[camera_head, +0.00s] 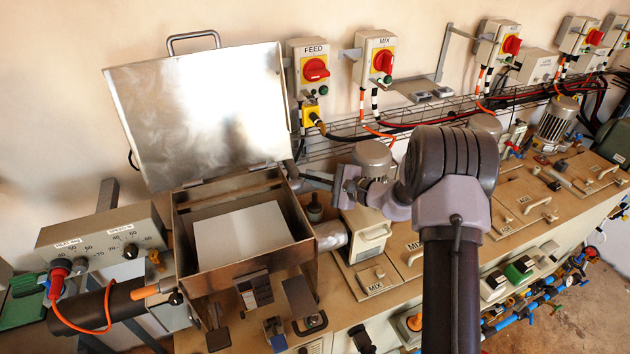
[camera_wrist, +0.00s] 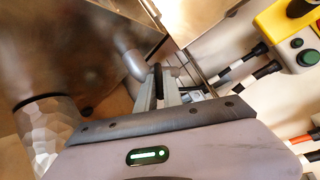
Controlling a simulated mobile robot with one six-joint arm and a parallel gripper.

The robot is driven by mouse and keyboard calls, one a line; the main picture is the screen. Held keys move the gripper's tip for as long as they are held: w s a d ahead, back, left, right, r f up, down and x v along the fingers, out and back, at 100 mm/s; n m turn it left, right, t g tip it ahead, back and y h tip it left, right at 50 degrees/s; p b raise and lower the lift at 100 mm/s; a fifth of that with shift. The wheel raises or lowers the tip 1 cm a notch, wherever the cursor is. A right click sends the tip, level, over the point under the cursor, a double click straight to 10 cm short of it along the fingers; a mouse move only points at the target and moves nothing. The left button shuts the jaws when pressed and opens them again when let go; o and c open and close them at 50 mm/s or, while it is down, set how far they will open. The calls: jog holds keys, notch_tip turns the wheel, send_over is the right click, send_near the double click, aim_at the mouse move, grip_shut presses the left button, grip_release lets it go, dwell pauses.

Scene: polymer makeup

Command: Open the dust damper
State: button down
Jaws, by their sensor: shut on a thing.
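My gripper (camera_head: 322,180) reaches left to the back right corner of the open metal hopper. In the wrist view my gripper's fingers (camera_wrist: 160,95) are closed on a thin dark handle (camera_wrist: 157,76), which appears to be the dust damper's. A grey pipe (camera_wrist: 132,62) runs just left of the fingertips, beside the hopper wall. In the head view the handle is too small and too covered by my gripper to make out. How far the damper is turned cannot be told.
The hopper (camera_head: 305,253) stands with its shiny lid (camera_head: 200,115) raised. The FEED switch box (camera_head: 313,70) and MIX switch box (camera_head: 377,60) are on the wall behind. A wire cable tray (camera_head: 345,142) runs close behind my gripper. A faceted pale duct (camera_wrist: 45,130) is at lower left.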

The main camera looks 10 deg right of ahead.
jog(key=shift+s+a+f+m+t+h+b, duration=0.1)
jog(key=shift+s+a+m+t+h+b, duration=0.2)
jog(key=shift+m+t+h+b, duration=0.65)
jog(key=shift+s+a+r+m+t+h+b, duration=0.1)
jog(key=shift+s+a+m+t+h+b, duration=0.25)
jog(key=shift+m+h+b, duration=1.15)
jog(key=shift+s+a+f+m+t+h+b, duration=0.1)
jog(key=shift+s+a+m+t+h+b, duration=0.2)
jog(key=shift+m+t+h+b, duration=0.9)
jog(key=shift+g+h+b, duration=0.4)
jog(key=shift+g+h, duration=0.05)
jog(key=shift+g, duration=0.05)
jog(key=c, duration=1.5)
grip_release()
